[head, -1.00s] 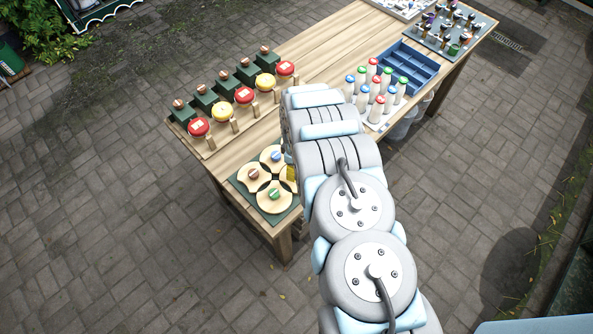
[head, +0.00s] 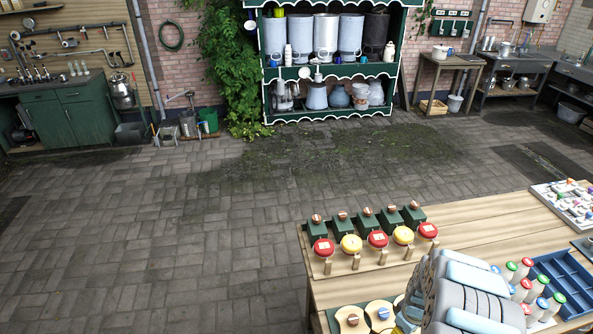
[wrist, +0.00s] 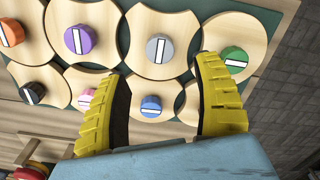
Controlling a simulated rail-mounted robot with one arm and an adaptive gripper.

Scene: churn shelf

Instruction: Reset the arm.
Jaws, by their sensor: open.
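My gripper (wrist: 160,105) shows in the wrist view with its two yellow ribbed fingers spread apart and nothing between them held. Below it in that view lies a board with round wooden discs, each with a coloured knob: a blue knob (wrist: 151,106), a grey knob (wrist: 160,48), a green knob (wrist: 234,60) and a purple knob (wrist: 81,39). The blue knob appears between the fingers; the gap in height cannot be told. In the head view my arm covers the lower right, and the gripper itself is mostly hidden behind it.
The wooden table (head: 470,225) carries a row of green blocks with red and yellow round tops (head: 377,239), a blue divided tray (head: 565,280) and several capped bottles (head: 520,290). A green shelf (head: 330,70) with churns stands at the back. The paved floor between is clear.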

